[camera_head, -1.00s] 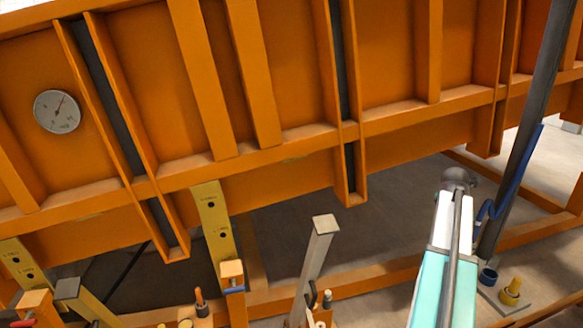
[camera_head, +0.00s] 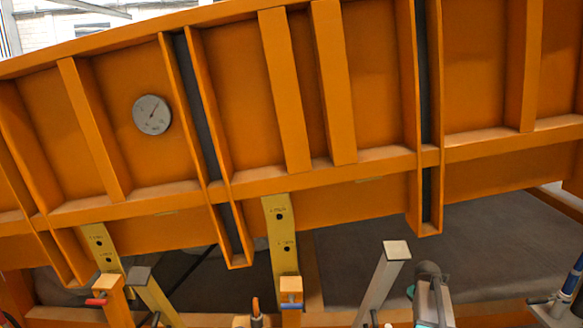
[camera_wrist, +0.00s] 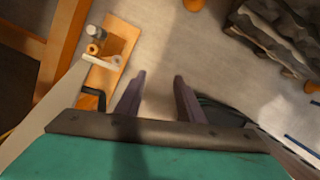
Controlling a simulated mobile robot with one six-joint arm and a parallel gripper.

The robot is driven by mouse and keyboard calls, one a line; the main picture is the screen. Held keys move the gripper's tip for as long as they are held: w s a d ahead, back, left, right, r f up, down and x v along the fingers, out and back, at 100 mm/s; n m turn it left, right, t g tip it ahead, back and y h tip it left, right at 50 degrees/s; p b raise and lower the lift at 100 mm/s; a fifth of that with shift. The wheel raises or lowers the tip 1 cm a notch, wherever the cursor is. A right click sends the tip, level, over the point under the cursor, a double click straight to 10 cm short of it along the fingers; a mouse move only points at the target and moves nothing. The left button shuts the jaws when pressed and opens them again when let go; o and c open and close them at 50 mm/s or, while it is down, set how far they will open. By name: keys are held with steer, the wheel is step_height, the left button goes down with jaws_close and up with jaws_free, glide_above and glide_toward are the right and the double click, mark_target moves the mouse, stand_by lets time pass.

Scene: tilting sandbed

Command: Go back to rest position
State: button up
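My gripper (camera_wrist: 159,78) is open and empty in the wrist view. Its two dark fingers stand apart over bare grey floor, and nothing lies between them. In the head view my arm (camera_head: 432,300) shows only at the bottom edge, right of the middle, and its fingers cannot be made out there. The orange tilting sandbed (camera_head: 380,110), with a round dial gauge (camera_head: 152,115) on its side, fills most of the head view beyond the arm.
A pale square post (camera_head: 382,285) stands just left of my arm. Yellow perforated bars (camera_head: 281,240) hang below the bed. In the wrist view an orange plate with fittings (camera_wrist: 112,55) lies left of the fingers, and a dark layered stack (camera_wrist: 270,40) lies right.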

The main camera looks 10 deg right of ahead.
steer(key=s+a+f+g+y+b, duration=0.1)
steer(key=s+a+f, duration=0.2)
steer(key=a+f, duration=0.45)
steer(key=s+a+f+m+g+b, duration=0.1)
steer(key=s+a+f, duration=0.3)
steer(key=a+f, duration=0.4)
steer(key=s+a+f+g+y+b, duration=0.1)
steer(key=s+a+f, duration=0.2)
steer(key=a+f, duration=0.5)
steer(key=s+a+f+m+g, duration=0.1)
steer(key=s+a+f+m, duration=0.2)
steer(key=s+m, duration=0.3)
steer(key=s+a+f+m+g+b, duration=0.1)
steer(key=s+a+f+m, duration=0.1)
steer(key=s+a+m, duration=0.4)
steer(key=s+a+f+m+g, duration=0.1)
steer(key=s+a+f+m, duration=0.2)
steer(key=s, duration=0.7)
steer(key=a+m, duration=0.2)
steer(key=m, duration=0.2)
steer(key=shift+s+f, duration=0.3)
steer(key=shift+s, duration=0.05)
steer(key=shift+d, duration=0.1)
steer(key=shift+c, duration=0.5)
